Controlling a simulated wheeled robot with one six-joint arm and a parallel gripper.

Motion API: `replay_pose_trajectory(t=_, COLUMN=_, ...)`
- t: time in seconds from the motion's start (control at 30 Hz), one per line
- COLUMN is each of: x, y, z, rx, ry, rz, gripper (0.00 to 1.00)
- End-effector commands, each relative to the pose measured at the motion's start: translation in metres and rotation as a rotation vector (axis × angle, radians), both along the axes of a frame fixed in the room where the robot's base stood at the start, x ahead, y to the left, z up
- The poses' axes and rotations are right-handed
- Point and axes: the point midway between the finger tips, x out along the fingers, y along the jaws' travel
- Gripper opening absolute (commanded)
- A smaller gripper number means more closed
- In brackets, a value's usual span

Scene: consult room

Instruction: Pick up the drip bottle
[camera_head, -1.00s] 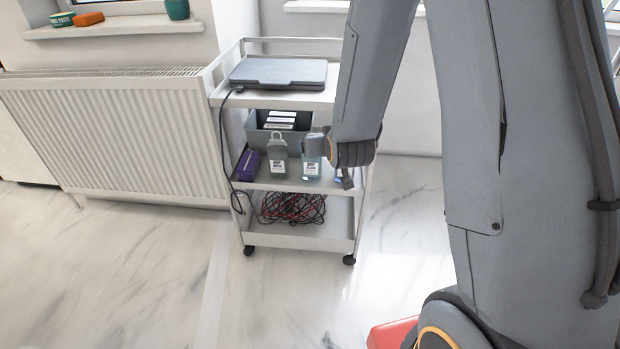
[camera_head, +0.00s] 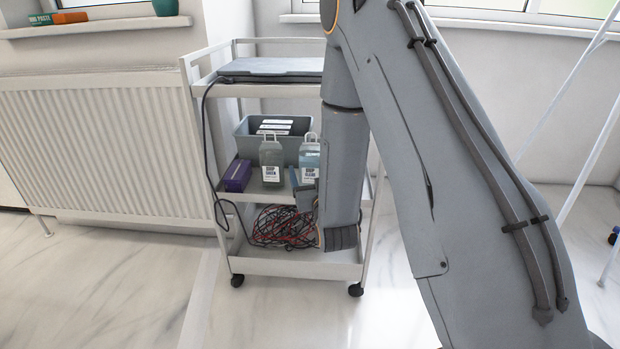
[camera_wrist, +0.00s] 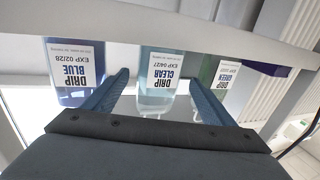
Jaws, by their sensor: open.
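Three drip bottles with white labels show in the wrist view, upside down there. The DRIP CLEAR bottle (camera_wrist: 160,75) is pale and appears between the fingers of my gripper (camera_wrist: 158,80). The DRIP BLUE bottle (camera_wrist: 72,60) is left of it and the DRIP GREEN bottle (camera_wrist: 222,80) right. My gripper is open, with nothing visibly held; the remaining gap to the clear bottle is hard to judge. In the head view the green bottle (camera_head: 271,150) and clear bottle (camera_head: 310,155) stand upright on the cart's middle shelf. The blue one is hidden behind my arm.
The white cart (camera_head: 290,268) has raised rails and a shelf above the bottles. A grey bin (camera_head: 246,138) stands behind them, a purple box (camera_head: 237,175) to their left. Tangled cables (camera_head: 275,226) lie on the bottom shelf. A radiator (camera_head: 110,145) is left.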

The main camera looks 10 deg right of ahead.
Motion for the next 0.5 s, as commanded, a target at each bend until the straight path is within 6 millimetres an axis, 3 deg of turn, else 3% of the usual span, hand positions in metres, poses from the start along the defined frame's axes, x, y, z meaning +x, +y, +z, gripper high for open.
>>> replay_pose_trajectory(t=0.5, x=0.062, y=-0.005, z=0.002, rx=0.000, ry=-0.002, rz=0.000, gripper=0.78)
